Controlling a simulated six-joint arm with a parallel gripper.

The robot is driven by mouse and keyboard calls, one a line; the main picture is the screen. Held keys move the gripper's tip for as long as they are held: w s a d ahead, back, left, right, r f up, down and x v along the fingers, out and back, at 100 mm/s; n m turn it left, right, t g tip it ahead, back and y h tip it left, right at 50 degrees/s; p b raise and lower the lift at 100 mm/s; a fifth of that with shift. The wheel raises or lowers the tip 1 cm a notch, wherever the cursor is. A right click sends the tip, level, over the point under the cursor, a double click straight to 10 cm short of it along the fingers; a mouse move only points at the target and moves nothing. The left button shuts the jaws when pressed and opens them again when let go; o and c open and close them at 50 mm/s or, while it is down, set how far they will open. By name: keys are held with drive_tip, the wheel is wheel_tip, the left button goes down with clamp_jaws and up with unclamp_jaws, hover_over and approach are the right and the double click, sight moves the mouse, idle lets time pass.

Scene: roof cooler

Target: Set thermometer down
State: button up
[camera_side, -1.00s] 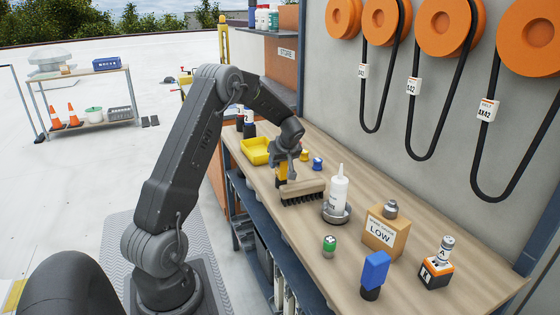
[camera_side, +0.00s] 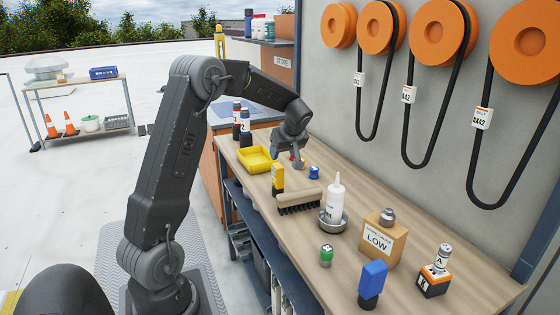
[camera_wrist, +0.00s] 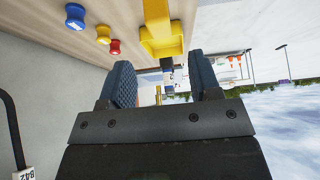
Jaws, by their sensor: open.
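The likely thermometer, an upright yellow device (camera_side: 278,178) with a dark patch, stands at the left end of a wooden-backed brush (camera_side: 302,196) in the side view. I cannot tell if it rests on the brush or the bench behind it. My gripper (camera_side: 298,162) is open and empty, above the bench to the right of and beyond the device, apart from it. In the wrist view my open jaws (camera_wrist: 163,85) have nothing between them. A yellow upright shape, probably the device (camera_wrist: 156,12), shows at the top there.
A yellow tray (camera_side: 256,158) lies left of the gripper. A blue knob (camera_side: 314,172) is close by; yellow (camera_wrist: 103,34) and red (camera_wrist: 115,47) ones show in the wrist view.

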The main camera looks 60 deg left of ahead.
drive_tip(key=s+d+r+m+t+h, duration=0.1)
drive_tip(key=s+d+r+m, duration=0.15)
drive_tip(key=d, duration=0.45)
drive_tip(key=s+d+r+m+t, duration=0.1)
drive_tip(key=d+r+m, duration=0.2)
drive_tip(key=d, duration=0.3)
drive_tip(key=s+d+r+m+t+h, duration=0.1)
drive_tip(key=s+d+r+m, duration=0.15)
drive_tip(key=d, duration=0.45)
drive_tip(key=s+d+m+t+h, duration=0.2)
drive_tip(key=s+d+m+h, duration=0.2)
drive_tip(key=s+d+m, duration=0.6)
drive_tip(key=s+d, duration=0.3)
drive_tip(key=d, duration=0.2)
drive_tip(key=shift+s+d+f+t+h, duration=0.15)
drive_tip(key=shift+s+f+t+h, duration=0.15)
drive_tip(key=shift+s, duration=0.05)
